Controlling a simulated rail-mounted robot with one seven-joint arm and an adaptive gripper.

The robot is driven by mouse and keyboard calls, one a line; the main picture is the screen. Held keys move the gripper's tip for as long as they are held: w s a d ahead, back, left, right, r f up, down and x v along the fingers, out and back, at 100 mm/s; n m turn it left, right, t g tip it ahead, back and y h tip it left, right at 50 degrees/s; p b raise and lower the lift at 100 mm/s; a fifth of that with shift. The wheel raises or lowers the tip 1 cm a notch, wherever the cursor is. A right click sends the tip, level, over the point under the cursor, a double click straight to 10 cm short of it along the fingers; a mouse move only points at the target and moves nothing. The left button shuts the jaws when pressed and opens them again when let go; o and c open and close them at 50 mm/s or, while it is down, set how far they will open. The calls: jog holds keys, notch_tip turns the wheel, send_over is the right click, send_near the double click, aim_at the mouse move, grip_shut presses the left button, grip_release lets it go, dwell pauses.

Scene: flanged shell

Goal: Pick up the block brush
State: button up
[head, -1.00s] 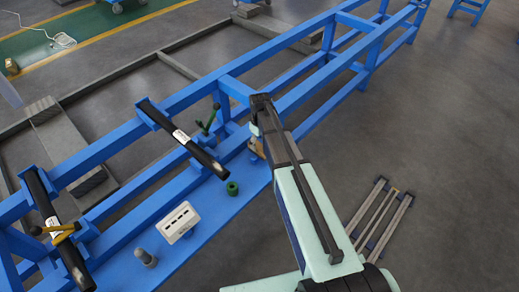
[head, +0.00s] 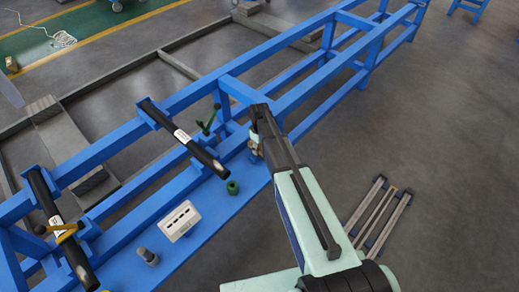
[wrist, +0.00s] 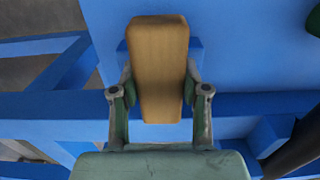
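The block brush appears as a long tan, wood-coloured block (wrist: 160,60) in the middle of the wrist view. It is wider at the top of that picture and narrower at the bottom. My gripper (wrist: 160,78) has one finger on each side of it, with the fingertips close to its long sides. Whether both fingers press on it is not clear. In the head view my gripper (head: 256,147) is low over the blue bench, and a small tan patch shows there. My arm hides most of the brush in that view.
A green ring (head: 233,187), a white slotted box (head: 179,221) and a grey knob-like part (head: 148,256) stand on the blue bench (head: 207,214) to the left. Dark tubes (head: 182,137) cross the blue frame. Metal bars (head: 375,219) lie on the floor at right.

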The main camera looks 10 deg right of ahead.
aim_at(260, 146)
jog(key=shift+r, duration=0.15)
notch_tip(260, 146, up, 20)
jog(key=b, duration=0.3)
dwell(0.5)
jog(key=o, duration=0.4)
jog(key=shift+c, duration=0.9)
